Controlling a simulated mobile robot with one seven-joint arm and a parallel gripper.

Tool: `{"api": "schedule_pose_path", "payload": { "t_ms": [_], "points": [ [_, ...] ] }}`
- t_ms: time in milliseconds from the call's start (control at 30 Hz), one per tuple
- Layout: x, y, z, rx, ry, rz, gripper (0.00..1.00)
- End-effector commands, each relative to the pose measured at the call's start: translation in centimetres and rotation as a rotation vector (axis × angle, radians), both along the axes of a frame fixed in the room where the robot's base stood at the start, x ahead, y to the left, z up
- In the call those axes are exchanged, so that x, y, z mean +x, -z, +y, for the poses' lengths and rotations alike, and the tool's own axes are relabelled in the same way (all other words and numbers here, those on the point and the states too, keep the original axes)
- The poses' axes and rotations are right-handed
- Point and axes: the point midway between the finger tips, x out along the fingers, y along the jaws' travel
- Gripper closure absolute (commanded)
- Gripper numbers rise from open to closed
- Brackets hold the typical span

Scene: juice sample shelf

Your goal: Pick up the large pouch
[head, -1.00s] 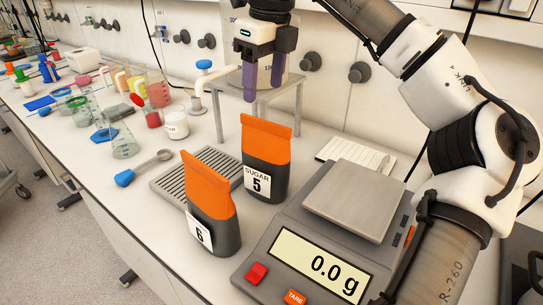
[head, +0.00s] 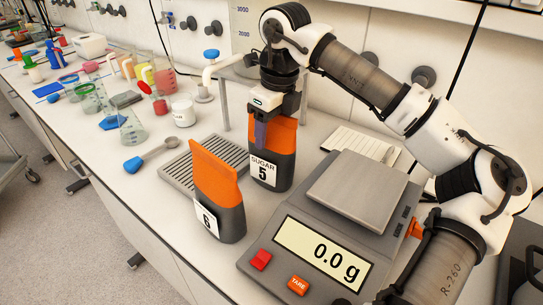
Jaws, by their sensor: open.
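Two pouches with orange tops and dark grey bottoms stand upright on the bench in the head view. The pouch labelled "SUGAR 5" (head: 281,165) stands farther back, left of the scale. The pouch labelled 6 (head: 222,190) stands nearer the front edge. I cannot tell for sure which one is the larger. My gripper (head: 268,135) is open and lowered at the top of pouch 5. One purple finger shows in front of its orange part; the other finger is hidden, apparently behind the pouch. I cannot tell whether the fingers touch it.
A scale (head: 325,250) reading 0.0 g stands right of the pouches, its plate empty. A grey drip grate (head: 180,168) lies left of them. A raised grey stand (head: 223,100) is behind pouch 5.

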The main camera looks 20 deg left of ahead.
Motion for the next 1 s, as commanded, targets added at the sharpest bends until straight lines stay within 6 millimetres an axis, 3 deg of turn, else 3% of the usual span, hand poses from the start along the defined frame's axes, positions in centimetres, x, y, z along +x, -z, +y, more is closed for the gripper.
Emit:
{"api": "schedule_pose_path", "payload": {
  "t_ms": [333, 767, 1000],
  "points": [
    [0.02, 0.88, 0.12, 0.000, 0.000, 0.000, 0.41],
    [0.01, 0.85, 0.12, 0.000, 0.000, 0.000, 0.98],
    [0.01, 0.84, 0.12, 0.001, 0.000, 0.000, 1.00]
  ]
}}
